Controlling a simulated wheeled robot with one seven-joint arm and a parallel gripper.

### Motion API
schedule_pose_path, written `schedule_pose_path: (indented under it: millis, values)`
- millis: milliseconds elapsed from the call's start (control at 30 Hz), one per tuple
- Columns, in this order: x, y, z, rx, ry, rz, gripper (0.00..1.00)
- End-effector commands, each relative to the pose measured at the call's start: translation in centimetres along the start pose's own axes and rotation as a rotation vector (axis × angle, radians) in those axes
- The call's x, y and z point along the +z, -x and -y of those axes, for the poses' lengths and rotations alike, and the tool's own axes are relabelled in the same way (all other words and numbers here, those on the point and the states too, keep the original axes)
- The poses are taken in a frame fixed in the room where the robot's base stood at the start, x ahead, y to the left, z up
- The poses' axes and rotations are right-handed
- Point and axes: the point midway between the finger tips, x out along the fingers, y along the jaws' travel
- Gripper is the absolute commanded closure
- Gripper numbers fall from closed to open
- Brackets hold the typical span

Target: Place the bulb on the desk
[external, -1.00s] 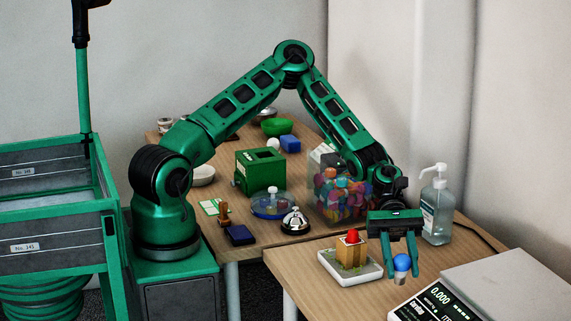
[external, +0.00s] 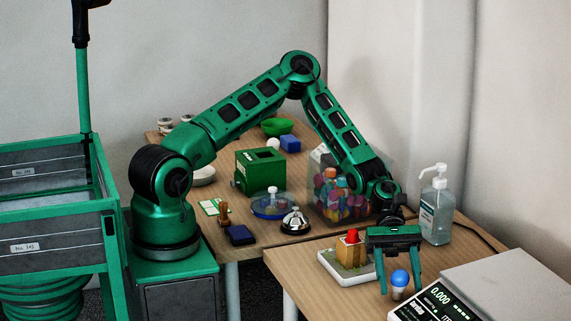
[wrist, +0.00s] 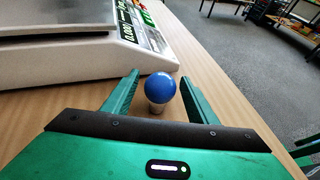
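The bulb (external: 399,279) has a blue globe and a pale base. It stands upright on the wooden desk (external: 300,273), near the scale's display. My gripper (external: 399,290) points down over it, with one finger on each side. The wrist view shows the bulb (wrist: 160,88) between the fingers of my gripper (wrist: 158,92), with visible gaps on both sides. The gripper is open.
A scale (external: 500,290) stands just right of the bulb. A white tray (external: 345,273) with a wooden block and red top lies to the left. A pump bottle (external: 436,212) and a clear box of colored pieces (external: 340,203) stand behind. The desk's front-left strip is clear.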

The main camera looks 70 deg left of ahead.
Motion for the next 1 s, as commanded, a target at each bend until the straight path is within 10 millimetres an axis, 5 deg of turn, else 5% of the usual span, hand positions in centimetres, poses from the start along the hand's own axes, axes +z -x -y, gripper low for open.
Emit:
schedule_pose_path:
  millis: [233, 467, 700, 1000]
  values:
    - [0.2, 0.8, -0.1, 0.002, 0.0, 0.0, 0.47]
    - [0.1, 4.9, -0.1, 0.005, 0.001, -0.002, 0.47]
    - [4.1, 6.8, 0.0, 0.001, -0.003, -0.001, 0.47]
    - [6.6, 7.6, 0.2, -0.005, -0.007, -0.007, 0.47]
